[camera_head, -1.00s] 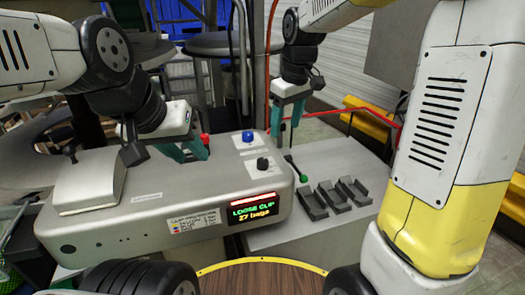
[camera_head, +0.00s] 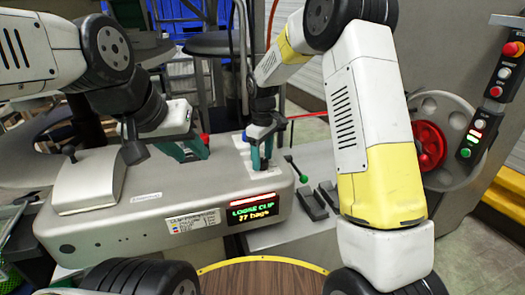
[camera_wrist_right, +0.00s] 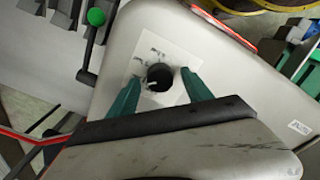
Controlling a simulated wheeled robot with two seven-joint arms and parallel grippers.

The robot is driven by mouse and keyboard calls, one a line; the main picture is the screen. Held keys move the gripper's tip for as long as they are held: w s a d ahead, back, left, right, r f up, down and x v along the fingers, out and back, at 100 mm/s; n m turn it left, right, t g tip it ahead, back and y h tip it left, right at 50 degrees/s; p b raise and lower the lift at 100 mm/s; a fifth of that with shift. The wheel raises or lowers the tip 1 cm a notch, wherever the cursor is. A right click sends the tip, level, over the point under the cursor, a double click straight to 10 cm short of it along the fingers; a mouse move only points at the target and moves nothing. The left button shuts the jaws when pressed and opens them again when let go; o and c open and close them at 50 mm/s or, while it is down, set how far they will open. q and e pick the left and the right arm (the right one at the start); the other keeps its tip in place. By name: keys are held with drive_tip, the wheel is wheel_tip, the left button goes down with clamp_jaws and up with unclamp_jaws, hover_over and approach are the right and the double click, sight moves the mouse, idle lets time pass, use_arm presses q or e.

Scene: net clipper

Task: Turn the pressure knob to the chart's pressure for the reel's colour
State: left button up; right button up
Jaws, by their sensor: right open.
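The black pressure knob (camera_wrist_right: 160,77) sits on a white plate with dial marks in the right wrist view; its pale pointer points left and slightly down. My right gripper (camera_wrist_right: 160,86) is open, with a green finger on each side of the knob; I cannot tell whether they touch it. In the head view the right gripper (camera_head: 262,156) is over the machine top and hides the knob. My left gripper (camera_head: 186,150) is open, by a red button (camera_head: 204,138). The reel (camera_head: 430,146) at the right is red. The colour chart (camera_head: 194,221) is on the machine front, too small to read.
A display (camera_head: 252,212) reads "LOOSE CLIP 27 bags". A green-tipped lever (camera_head: 289,159) and black clip holders (camera_head: 322,200) are right of the machine. A button box (camera_head: 487,95) hangs at far right. My right forearm covers part of the right side.

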drive_tip(key=shift+f, duration=0.3)
clamp_jaws()
